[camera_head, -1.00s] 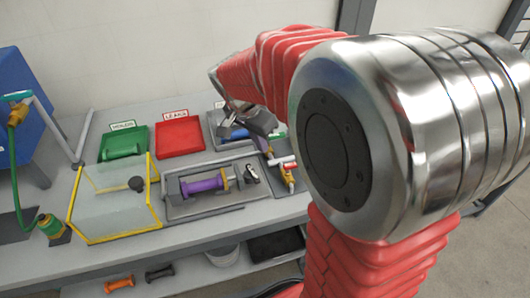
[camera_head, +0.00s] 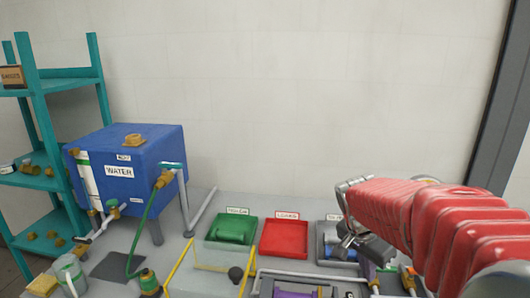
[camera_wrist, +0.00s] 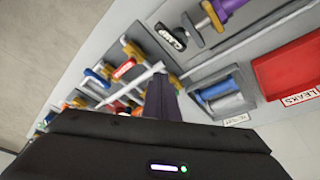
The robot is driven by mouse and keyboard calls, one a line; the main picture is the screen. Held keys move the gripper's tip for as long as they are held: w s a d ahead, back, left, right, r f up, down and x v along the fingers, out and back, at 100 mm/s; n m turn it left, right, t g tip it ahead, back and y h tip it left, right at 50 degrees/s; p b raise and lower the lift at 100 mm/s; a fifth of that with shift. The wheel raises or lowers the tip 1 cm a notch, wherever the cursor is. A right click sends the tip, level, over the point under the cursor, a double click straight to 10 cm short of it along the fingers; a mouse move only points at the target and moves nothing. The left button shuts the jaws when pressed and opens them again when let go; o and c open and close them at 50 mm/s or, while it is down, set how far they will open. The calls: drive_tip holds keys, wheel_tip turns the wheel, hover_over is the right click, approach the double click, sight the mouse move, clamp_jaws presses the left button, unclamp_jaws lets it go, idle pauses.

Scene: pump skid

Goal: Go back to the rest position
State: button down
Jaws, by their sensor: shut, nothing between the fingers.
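My gripper (camera_head: 352,243) is at the end of my red-sleeved arm, which reaches in from the right in the head view. It is above the right part of the bench, in front of the grey tray (camera_head: 323,247). In the wrist view my gripper (camera_wrist: 160,82) shows as a dark, narrow pair of fingers, shut and empty. Beyond the fingers are a white pipe (camera_wrist: 135,84) and several coloured valve handles; I cannot tell the exact gap to them. A purple part (camera_head: 296,294) is at the bottom edge of the head view.
The red tray (camera_head: 284,238) and green tray (camera_head: 232,230) stand at the bench's back. A yellow-framed clear box (camera_head: 205,280) is in front. A blue water tank (camera_head: 130,180) with a green hose (camera_head: 143,225) and a teal shelf (camera_head: 60,85) are left. The wall above is clear.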

drive_tip(key=s+a+r+n+t+y, duration=0.1)
drive_tip(key=s+a+r+n+t, duration=0.1)
drive_tip(key=s+a+n, duration=0.4)
drive_tip(key=s+a+r+n+t+y, duration=0.2)
drive_tip(key=s+a+n, duration=0.4)
drive_tip(key=s, duration=0.5)
drive_tip(key=shift+s+r, duration=0.25)
drive_tip(key=shift+s, duration=0.1)
drive_tip(key=c, duration=2.5)
unclamp_jaws()
